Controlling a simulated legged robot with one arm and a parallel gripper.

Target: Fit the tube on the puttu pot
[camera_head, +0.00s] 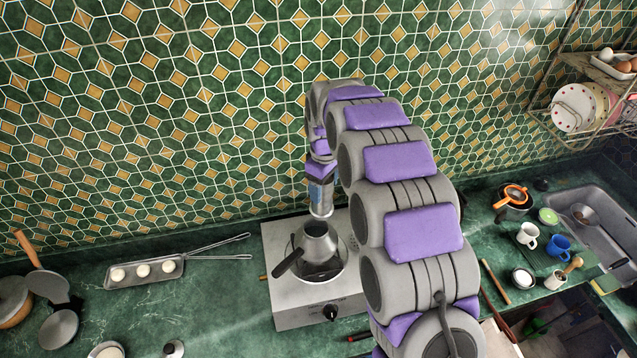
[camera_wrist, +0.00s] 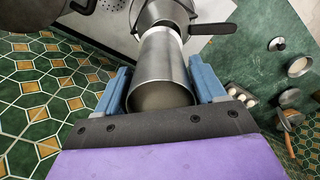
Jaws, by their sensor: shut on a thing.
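The tube (camera_wrist: 163,62) is a shiny metal cylinder between the two blue fingers of my gripper (camera_wrist: 161,82); my gripper is shut on it. In the head view the tube (camera_head: 321,201) hangs roughly upright below my gripper (camera_head: 321,180), just above and slightly behind the puttu pot's mouth. The puttu pot (camera_head: 318,244) is a rounded metal pot with a black handle, standing on the gas hotplate (camera_head: 292,313). In the wrist view the pot (camera_wrist: 163,14) lies beyond the tube's far end, with a pale band between them. I cannot tell whether they touch.
A long-handled pan with white balls (camera_head: 141,272) lies left of the hotplate. Pans (camera_head: 58,327) are at far left. Mugs (camera_head: 558,247), a rolling pin (camera_head: 496,281) and a sink (camera_head: 585,215) are to the right. The tiled wall is close behind.

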